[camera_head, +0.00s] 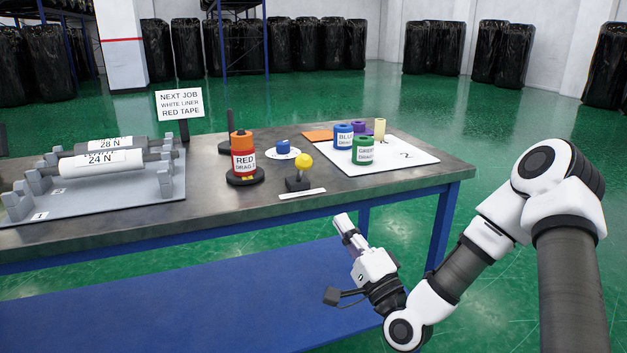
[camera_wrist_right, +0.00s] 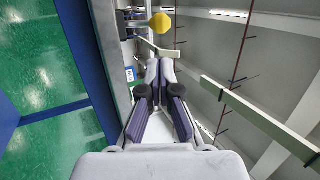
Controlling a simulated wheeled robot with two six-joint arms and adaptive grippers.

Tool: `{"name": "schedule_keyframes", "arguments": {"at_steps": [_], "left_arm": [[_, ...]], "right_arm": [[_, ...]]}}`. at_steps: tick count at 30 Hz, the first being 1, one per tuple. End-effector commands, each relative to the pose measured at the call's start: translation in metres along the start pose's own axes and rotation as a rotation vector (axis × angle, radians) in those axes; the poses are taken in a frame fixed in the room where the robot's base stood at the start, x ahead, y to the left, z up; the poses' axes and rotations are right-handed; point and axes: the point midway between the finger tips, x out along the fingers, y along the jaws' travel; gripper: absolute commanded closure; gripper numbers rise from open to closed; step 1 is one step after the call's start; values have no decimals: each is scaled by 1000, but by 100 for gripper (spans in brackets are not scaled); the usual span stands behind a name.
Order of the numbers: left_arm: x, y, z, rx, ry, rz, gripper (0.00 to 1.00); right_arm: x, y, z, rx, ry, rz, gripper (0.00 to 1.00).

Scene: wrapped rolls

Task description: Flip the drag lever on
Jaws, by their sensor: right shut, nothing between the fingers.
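The drag lever is a yellow ball knob (camera_head: 304,160) on a small black base (camera_head: 297,183) near the table's front edge. The knob also shows at the top of the right wrist view (camera_wrist_right: 161,22), beyond the fingertips. My right gripper (camera_head: 342,220) is shut and empty, in front of the table edge, to the right of the lever and apart from it. Its two fingers lie together in the wrist view (camera_wrist_right: 160,72). My left gripper is not in view. Any words on the white strip (camera_head: 302,194) before the lever are too small to read.
A red roll (camera_head: 243,164) labelled RED stands on a black disc left of the lever. Blue, green and other rolls stand on a white board (camera_head: 411,158) at right. Wrapped rolls lie on a grey rack (camera_head: 176,180) at left. A sign (camera_head: 180,104) stands behind.

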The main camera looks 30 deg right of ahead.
Motion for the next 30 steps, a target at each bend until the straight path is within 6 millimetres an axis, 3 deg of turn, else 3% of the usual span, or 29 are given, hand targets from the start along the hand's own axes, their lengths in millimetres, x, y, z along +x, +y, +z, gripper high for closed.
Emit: {"name": "schedule_keyframes", "arguments": {"at_steps": [18, 23, 30], "left_arm": [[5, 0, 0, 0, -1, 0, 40], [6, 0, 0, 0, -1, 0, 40], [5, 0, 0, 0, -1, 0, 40]], "right_arm": [[120, 0, 1, -2, -2, -3, 100], [131, 0, 0, 1, 0, -1, 100], [131, 0, 0, 1, 0, 0, 100]]}}
